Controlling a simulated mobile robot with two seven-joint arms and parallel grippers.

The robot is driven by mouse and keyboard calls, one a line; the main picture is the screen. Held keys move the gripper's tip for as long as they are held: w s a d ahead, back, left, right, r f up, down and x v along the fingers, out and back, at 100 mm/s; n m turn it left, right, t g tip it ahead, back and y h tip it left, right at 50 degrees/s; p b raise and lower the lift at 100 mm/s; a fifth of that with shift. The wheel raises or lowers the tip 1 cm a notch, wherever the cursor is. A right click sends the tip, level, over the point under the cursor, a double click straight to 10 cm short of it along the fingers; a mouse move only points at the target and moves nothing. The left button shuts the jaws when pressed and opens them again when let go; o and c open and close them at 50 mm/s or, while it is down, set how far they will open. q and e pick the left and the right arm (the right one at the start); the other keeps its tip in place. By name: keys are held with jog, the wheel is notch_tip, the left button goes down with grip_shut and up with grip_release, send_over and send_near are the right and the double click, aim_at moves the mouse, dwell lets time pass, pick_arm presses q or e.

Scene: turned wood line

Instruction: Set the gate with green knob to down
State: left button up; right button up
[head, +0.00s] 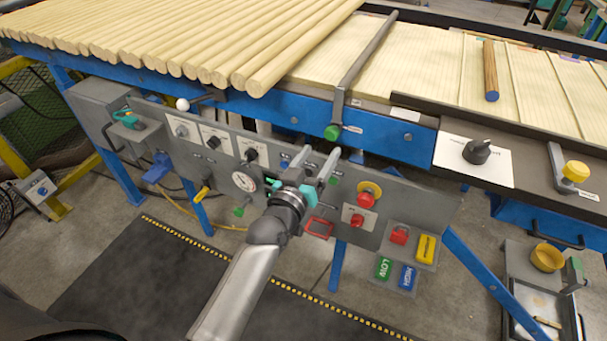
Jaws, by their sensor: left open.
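The gate is a long grey bar (366,52) that runs across the pale wooden bed, just right of the row of round poles. Its short arm hangs at the front of the blue rail and ends in a green knob (333,132). I cannot tell whether the bar rests on the bed or stands slightly above it. My left gripper (318,153) is open and empty, with its fingers pointing up towards the green knob from just below it, in front of the grey control panel. A gap between fingers and knob is hard to judge. My right gripper is not in view.
The grey control panel (222,165) carries dials, a gauge, a red button (366,199) and green, blue and yellow labelled blocks. A black rotary knob (477,151) and a yellow-knobbed lever (575,171) stand at right. One loose pole (490,72) lies on the bed.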

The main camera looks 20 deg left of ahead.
pick_arm(q)
jog(key=s+p, duration=0.1)
jog(key=s, duration=0.6)
jog(key=shift+s+a, duration=0.15)
jog(key=shift+s, duration=0.1)
jog(key=shift+f, duration=0.15)
jog(key=s+d+f+m+g, duration=0.1)
jog(key=s+f+g, duration=0.25)
jog(key=f, duration=0.65)
jog(key=s+d+f+m+g, duration=0.15)
jog(key=s+f, duration=0.35)
jog(key=f, duration=0.5)
jog(key=s+f+g, duration=0.4)
jog(key=f, duration=0.6)
jog(key=s+a+f+m+g, duration=0.1)
jog(key=s+f+g, duration=0.3)
jog(key=s, duration=0.9)
jog(key=s+a+f+m+g, duration=0.1)
jog(key=s+a+f+g, duration=0.2)
jog(key=s+f, duration=0.7)
jog(key=s+g, duration=0.1)
jog(key=s, duration=0.2)
jog(key=shift+s+f+y, duration=0.15)
jog(key=shift+f+y, duration=0.05)
jog(key=shift+y, duration=0.1)
jog(key=shift+m, duration=0.25)
